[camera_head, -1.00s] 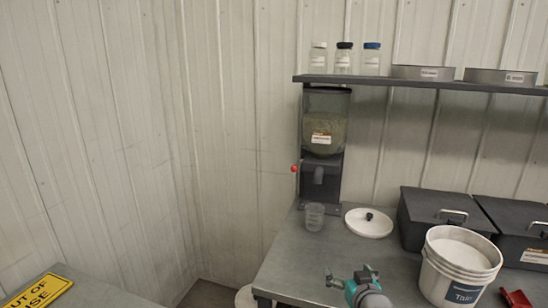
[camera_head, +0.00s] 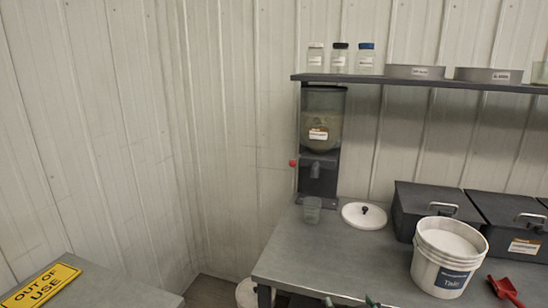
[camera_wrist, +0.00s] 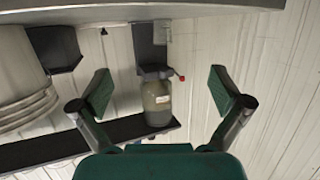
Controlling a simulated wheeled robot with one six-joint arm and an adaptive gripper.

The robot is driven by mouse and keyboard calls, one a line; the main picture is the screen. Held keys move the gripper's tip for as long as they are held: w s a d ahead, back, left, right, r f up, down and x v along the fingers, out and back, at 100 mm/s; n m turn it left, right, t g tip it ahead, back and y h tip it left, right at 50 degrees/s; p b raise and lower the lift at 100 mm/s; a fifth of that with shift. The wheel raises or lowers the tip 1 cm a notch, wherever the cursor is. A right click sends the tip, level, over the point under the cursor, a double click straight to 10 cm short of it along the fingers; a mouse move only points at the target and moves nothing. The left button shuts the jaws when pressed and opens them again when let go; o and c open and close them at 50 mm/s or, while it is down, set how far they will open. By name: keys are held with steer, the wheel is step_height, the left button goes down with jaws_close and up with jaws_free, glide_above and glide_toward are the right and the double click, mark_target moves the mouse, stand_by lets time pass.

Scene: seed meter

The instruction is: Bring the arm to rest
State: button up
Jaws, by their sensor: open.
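My gripper (camera_wrist: 166,90) is open, its two green-padded fingers spread wide with nothing between them in the wrist view. In the head view only small tips of my gripper (camera_head: 350,303) show at the bottom edge, near the table's front; the rest is out of frame. The wrist view appears upside down. It shows the seed dispenser (camera_wrist: 157,100) beyond the fingers, apart from them. In the head view the dispenser (camera_head: 320,135) stands at the back of the grey table, with a red knob (camera_head: 292,163) on its left side.
A clear cup (camera_head: 312,210) stands below the dispenser, beside a white lid (camera_head: 364,216). A white bucket (camera_head: 440,270), red scoop (camera_head: 505,291) and dark bins (camera_head: 425,205) occupy the right. The shelf (camera_head: 420,82) holds jars and pans. The table's front left (camera_head: 310,262) is clear.

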steer(key=s+f, duration=0.6)
steer(key=s, duration=0.7)
steer(key=s+f, duration=0.6)
steer(key=s, duration=0.7)
steer(key=a+v, duration=0.1)
steer(key=v, duration=2.4)
steer(key=shift+s+a+m+h, duration=0.3)
steer(key=shift+a+h, duration=0.1)
steer(key=shift+a, duration=0.15)
